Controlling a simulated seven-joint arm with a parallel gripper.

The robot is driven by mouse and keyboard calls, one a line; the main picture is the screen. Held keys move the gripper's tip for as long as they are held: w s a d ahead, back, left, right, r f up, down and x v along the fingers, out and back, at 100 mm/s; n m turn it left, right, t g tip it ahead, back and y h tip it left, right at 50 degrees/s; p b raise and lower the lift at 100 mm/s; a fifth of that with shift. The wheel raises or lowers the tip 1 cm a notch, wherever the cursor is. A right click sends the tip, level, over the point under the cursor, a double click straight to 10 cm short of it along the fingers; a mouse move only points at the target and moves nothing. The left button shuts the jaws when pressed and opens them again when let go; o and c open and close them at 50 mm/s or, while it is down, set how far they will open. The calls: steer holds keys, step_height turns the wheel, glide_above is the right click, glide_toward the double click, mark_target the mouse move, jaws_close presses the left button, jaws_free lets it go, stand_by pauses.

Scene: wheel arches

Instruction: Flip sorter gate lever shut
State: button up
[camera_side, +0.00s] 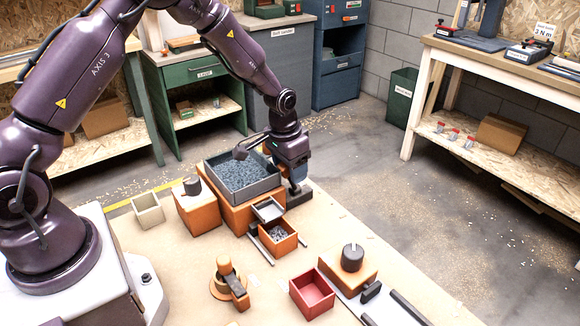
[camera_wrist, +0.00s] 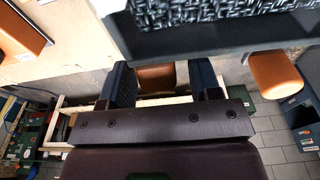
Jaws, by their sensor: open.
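The sorter's grey hopper tray (camera_side: 272,184), filled with small grey pieces, sits on an orange base (camera_side: 236,209). My gripper (camera_side: 296,186) points down at the tray's far right side, beside a dark block (camera_side: 299,198). In the wrist view my gripper (camera_wrist: 164,84) is open, with nothing held between its dark blue fingers. An orange cylinder (camera_wrist: 278,78), possibly the lever's grip, stands right of the fingers, below the tray's edge (camera_wrist: 225,38) and apart from them. The lever's arm and pivot cannot be made out; my gripper hides that area in the side view.
A chute (camera_side: 268,209) and orange bin (camera_side: 278,238) stand before the sorter. A red bin (camera_side: 312,294), an orange block with a dark cylinder (camera_side: 352,258), a beige bin (camera_side: 147,211) and an orange handled fixture (camera_side: 229,283) stand around.

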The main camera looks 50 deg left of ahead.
step_height(320, 180, up, 13)
steer(key=s, duration=0.1)
steer(key=shift+s+f, duration=0.2)
steer(key=shift+s, duration=0.1)
steer(key=s+d+r+t, duration=0.2)
steer(key=s+r, duration=0.4)
steer(key=s, duration=0.6)
steer(key=s+d+r+t, duration=0.2)
steer(key=s+r, duration=0.5)
steer(key=s, duration=0.5)
steer(key=shift+d+r, duration=0.3)
steer(key=shift+d, duration=0.2)
